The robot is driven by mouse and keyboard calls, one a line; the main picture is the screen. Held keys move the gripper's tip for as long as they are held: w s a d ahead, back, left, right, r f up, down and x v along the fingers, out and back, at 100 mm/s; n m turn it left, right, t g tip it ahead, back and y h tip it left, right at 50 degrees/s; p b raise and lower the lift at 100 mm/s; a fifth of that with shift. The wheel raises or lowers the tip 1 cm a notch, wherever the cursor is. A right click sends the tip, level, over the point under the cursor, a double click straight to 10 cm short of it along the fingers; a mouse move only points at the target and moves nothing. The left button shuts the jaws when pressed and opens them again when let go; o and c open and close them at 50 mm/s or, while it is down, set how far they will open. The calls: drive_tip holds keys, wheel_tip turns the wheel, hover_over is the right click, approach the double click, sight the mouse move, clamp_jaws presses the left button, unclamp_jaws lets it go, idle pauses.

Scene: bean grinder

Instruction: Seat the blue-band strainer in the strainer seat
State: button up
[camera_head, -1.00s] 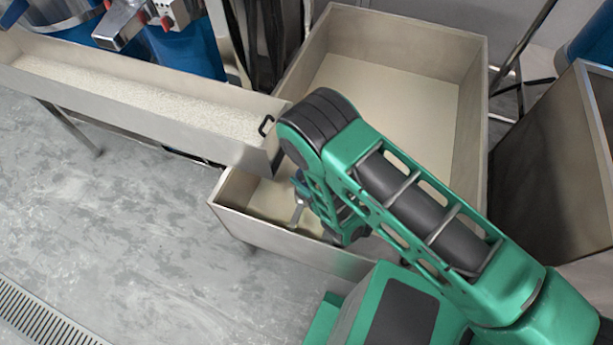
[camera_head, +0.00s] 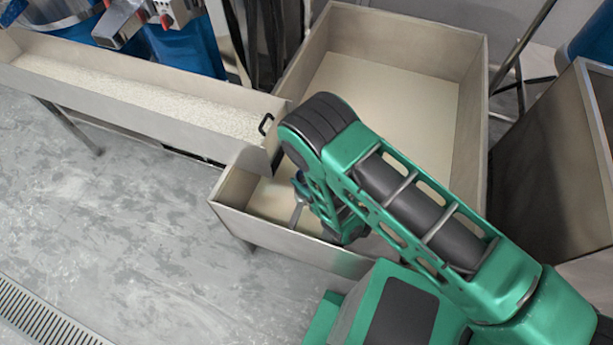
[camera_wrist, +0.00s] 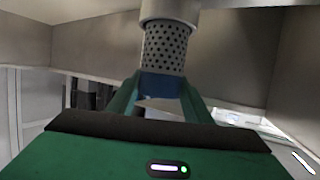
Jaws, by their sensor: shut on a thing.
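In the wrist view, the strainer (camera_wrist: 166,48) is a grey perforated cylinder with a blue band (camera_wrist: 159,84) at its near end. My gripper (camera_wrist: 160,92) is shut on it at the blue band, one green finger on each side. The strainer's far end meets a wider, smooth, pale collar (camera_wrist: 168,10) at the top edge of the picture. I cannot tell whether this collar is the strainer seat, or how far the strainer goes into it. In the head view my arm hides the strainer and most of my gripper.
My arm reaches down into a large open metal bin (camera_head: 385,95). A long trough of pale grains (camera_head: 140,95) runs in from the left, with a black handle (camera_head: 264,125) at its end. A tall metal bin (camera_head: 555,150) stands at right.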

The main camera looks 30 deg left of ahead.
drive_tip(key=shift+f, duration=0.25)
drive_tip(key=shift+r, duration=0.75)
idle(0.9)
drive_tip(key=shift+f, duration=0.75)
idle(0.6)
drive_tip(key=o, duration=1.2)
drive_tip(key=v, duration=1)
drive_tip(key=shift+d, duration=0.3)
drive_tip(key=shift+r, duration=0.15)
